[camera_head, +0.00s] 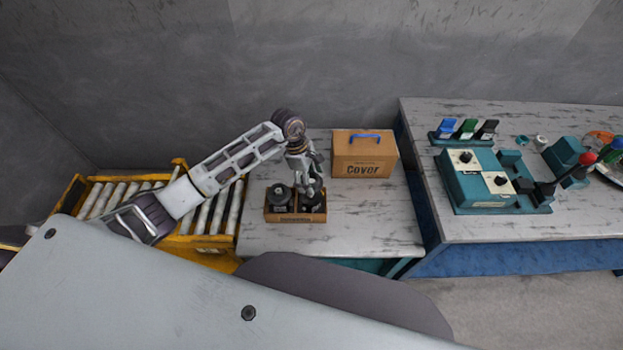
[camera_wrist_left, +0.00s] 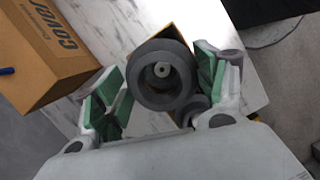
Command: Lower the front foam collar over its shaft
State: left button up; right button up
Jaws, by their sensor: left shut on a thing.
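My left gripper (camera_head: 311,186) reaches down over the right side of a small brown box (camera_head: 295,219) on the marble-topped table. In the left wrist view its green-padded fingers (camera_wrist_left: 164,88) are shut on a dark grey foam collar (camera_wrist_left: 144,92), a thick ring with a round hole. A pale shaft end (camera_wrist_left: 162,70) shows inside the hole. I cannot tell whether the collar is around the shaft or still above it. Another dark round part (camera_head: 280,192) stands in the left side of the box. My right gripper is not in view.
A cardboard box marked "Cover" (camera_head: 364,160) with a blue handle stands behind and to the right. A yellow roller conveyor (camera_head: 211,222) lies left of the table. A second table (camera_head: 418,133) at right holds teal fixtures. The marble right of the brown box is clear.

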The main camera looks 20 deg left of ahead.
pick_arm(q)
jog(key=shift+w+d+m, duration=0.15)
jog(key=shift+m, duration=0.15)
jog(key=shift+f, duration=0.15)
dwell(0.4)
jog(key=shift+f+b, duration=0.8)
jog(key=shift+f, duration=0.85)
jog(key=shift+b, duration=0.4)
dwell(0.9)
jog(key=shift+f+b, duration=1.7)
jog(key=shift+f, duration=0.1)
jog(key=o, duration=0.8)
